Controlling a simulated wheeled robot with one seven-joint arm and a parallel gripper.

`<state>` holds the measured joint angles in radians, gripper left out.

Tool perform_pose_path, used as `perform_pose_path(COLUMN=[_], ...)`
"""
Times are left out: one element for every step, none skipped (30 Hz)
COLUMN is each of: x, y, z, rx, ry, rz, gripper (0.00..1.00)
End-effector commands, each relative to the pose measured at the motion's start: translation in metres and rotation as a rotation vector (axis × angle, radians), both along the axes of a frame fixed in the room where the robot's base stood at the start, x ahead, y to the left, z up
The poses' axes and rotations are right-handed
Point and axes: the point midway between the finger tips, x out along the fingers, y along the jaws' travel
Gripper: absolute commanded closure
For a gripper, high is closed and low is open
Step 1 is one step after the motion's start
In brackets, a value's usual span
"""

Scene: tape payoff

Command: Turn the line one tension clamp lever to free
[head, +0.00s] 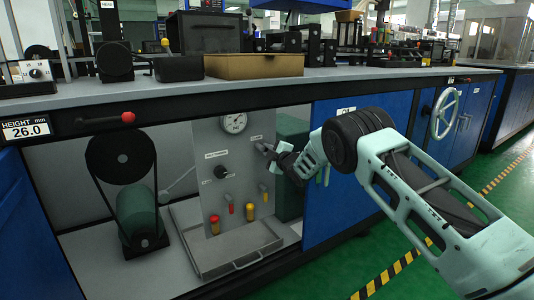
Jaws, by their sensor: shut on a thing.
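A grey upright panel (208,130) stands in the open bay under the bench. It carries a round dial gauge (232,122), a black-knobbed lever (221,171) at mid-height, and small red and yellow handles (214,224) lower down. My gripper (268,150) reaches in from the right at the panel's upper right edge. It is shut on a small lever there, which its fingers mostly hide. The labels are too small to read, so I cannot tell which lever is line one's clamp.
A metal tray (235,262) lies below the panel. A green motor (138,213) with a belt and black pulley (120,153) stands to the left. A blue cabinet door (325,210) is close beside my arm on the right. A cardboard box (253,66) sits on the bench.

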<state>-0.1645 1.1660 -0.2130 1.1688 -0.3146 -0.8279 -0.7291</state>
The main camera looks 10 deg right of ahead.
Motion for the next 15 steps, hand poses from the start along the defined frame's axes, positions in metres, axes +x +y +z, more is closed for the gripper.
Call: perform_pose_path(x=[-0.0004, -0.0004, -0.0004, -0.0004, -0.0004, -0.0004, -0.0003, -0.0004, -0.0004, -0.0004, -0.0003, -0.0003, -0.0004, -0.0004, -0.0004], y=[0.0007, 0.0006, 0.0006, 0.0006, 0.0005, 0.0004, 0.0003, 0.0002, 0.0002, 0.0002, 0.0001, 0.0001, 0.0002, 0.0002, 0.0001], z=[-0.0007, -0.0007, -0.0004, -0.0003, -0.0003, -0.0002, -0.0002, -0.0001, -0.0001, -0.0001, -0.0001, -0.0001, -0.0001, -0.0002, -0.0002], rx=[-0.013, -0.019, -0.025, -0.029, -0.033, -0.037, -0.038, -0.041, -0.042, -0.042, -0.042, -0.042, -0.042, -0.042, -0.043], ry=[-0.003, -0.005, -0.007, -0.008, -0.009, -0.010, -0.011, -0.011, -0.012, -0.012, -0.012, -0.012, -0.012, -0.012, -0.011], rz=[0.002, 0.002, 0.002, 0.002, 0.002, 0.002, 0.002, 0.001, 0.001, 0.001, 0.001, 0.001, 0.001, 0.001, 0.001], gripper=[1.00, 1.00, 1.00, 1.00, 1.00, 1.00, 1.00, 1.00, 1.00, 1.00, 1.00, 1.00, 1.00, 1.00, 1.00])
